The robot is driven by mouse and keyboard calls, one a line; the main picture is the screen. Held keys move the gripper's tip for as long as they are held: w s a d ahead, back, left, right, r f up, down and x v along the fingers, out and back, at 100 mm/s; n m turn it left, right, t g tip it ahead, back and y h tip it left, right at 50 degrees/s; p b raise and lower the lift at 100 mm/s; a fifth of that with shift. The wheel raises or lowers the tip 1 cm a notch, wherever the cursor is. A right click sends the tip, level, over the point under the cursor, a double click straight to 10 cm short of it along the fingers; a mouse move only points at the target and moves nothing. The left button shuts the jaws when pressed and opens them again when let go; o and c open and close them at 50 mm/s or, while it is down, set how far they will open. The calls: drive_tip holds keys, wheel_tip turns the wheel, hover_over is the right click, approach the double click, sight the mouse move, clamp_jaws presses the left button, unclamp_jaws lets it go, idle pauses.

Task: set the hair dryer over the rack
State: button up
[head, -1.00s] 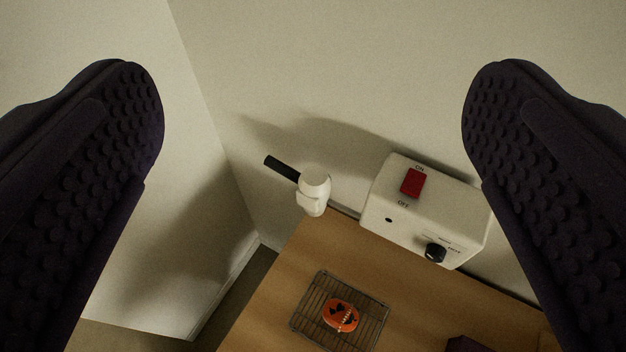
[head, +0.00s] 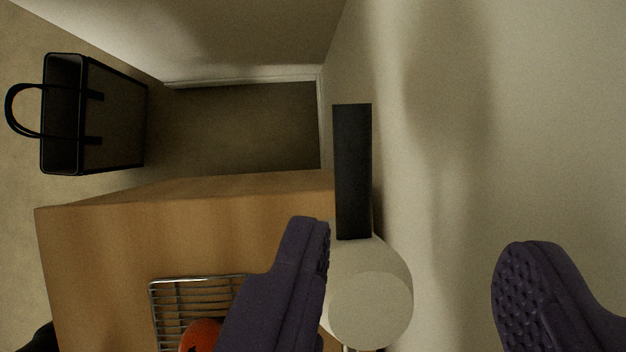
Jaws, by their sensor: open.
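The hair dryer (head: 371,300) has a white rounded body at the bottom middle of the head view and a black bar-like handle (head: 353,165) pointing up the picture. It is beside the back edge of the wooden top, close to the wall. My gripper (head: 418,248) is open and empty. Its left finger overlaps the left side of the white body in the picture, and its right finger is well to the right, against the wall behind. I cannot tell whether a finger touches the dryer. The wire rack (head: 198,281) lies on the wooden top, partly hidden by the left finger.
An orange item (head: 200,334) sits on the rack, mostly cut off. The wooden top (head: 180,230) is bare beyond the rack. A black-edged handbag (head: 110,115) stands on the floor at upper left. The wall (head: 560,120) fills the right side.

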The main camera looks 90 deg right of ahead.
drive_tip(key=n+g, duration=0.1)
approach(354, 165)
drive_tip(key=d+x, duration=0.1)
drive_tip(key=x, duration=0.6)
drive_tip(key=a+x, duration=0.1)
drive_tip(key=x, duration=0.2)
drive_tip(key=shift+r, duration=0.1)
clamp_jaws()
